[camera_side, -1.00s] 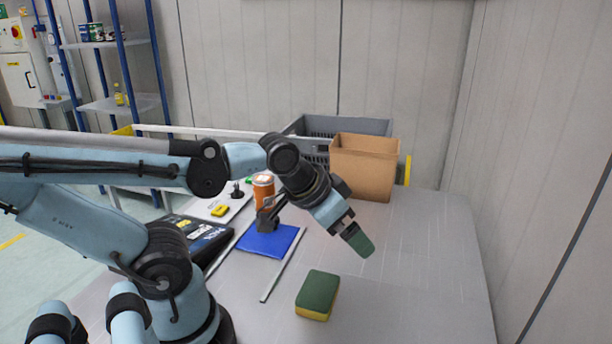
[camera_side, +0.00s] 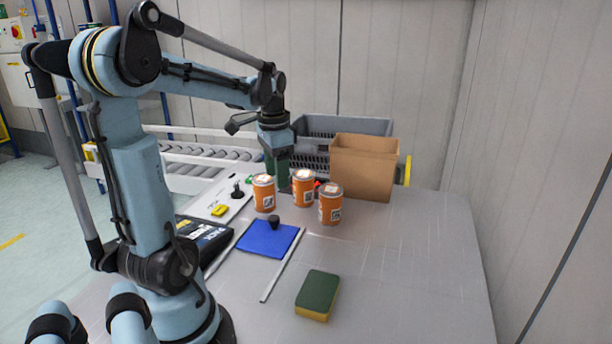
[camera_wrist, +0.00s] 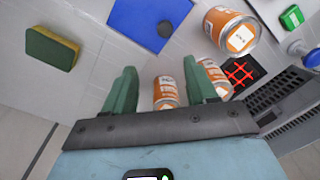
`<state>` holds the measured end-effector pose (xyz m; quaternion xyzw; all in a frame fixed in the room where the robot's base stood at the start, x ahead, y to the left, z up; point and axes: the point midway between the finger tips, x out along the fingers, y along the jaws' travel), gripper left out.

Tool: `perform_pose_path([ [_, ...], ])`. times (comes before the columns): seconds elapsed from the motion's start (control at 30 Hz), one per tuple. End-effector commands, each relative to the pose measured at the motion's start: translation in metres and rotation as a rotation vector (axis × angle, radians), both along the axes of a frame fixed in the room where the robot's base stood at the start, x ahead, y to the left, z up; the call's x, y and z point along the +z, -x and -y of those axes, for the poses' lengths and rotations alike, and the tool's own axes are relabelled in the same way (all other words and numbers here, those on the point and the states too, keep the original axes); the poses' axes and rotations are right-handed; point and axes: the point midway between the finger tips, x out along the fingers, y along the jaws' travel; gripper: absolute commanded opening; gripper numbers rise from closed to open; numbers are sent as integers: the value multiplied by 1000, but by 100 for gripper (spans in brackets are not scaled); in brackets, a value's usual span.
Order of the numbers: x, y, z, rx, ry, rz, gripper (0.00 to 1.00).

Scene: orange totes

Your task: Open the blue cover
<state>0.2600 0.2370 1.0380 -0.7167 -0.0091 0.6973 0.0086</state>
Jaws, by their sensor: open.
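The blue cover (camera_side: 262,238) is a flat square lying on the table, with a black knob (camera_side: 273,222) near its far edge. It also shows at the top of the wrist view (camera_wrist: 140,18), with the knob near its corner. My gripper (camera_side: 278,182) points down with green fingers, beyond the cover and near the orange cans. In the wrist view my gripper (camera_wrist: 160,75) has its fingers apart. An orange can shows between them in that view, and I cannot tell how near it is. My gripper is not touching the cover.
Three orange cans (camera_side: 331,205) stand behind the cover. A cardboard box (camera_side: 365,168) and grey crate (camera_side: 345,125) are at the back. A green and yellow sponge (camera_side: 318,292) lies in front. A black case sits left of the cover. The table's right side is clear.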

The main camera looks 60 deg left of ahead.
Motion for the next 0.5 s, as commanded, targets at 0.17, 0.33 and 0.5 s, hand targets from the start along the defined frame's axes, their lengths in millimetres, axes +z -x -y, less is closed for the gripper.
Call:
perform_pose_path([
  [0.17,-3,8,-15,0,25,-28,57],
  [0.33,-16,8,-16,-2,27,-29,57],
  [0.5,-39,8,-15,-1,26,-28,57],
])
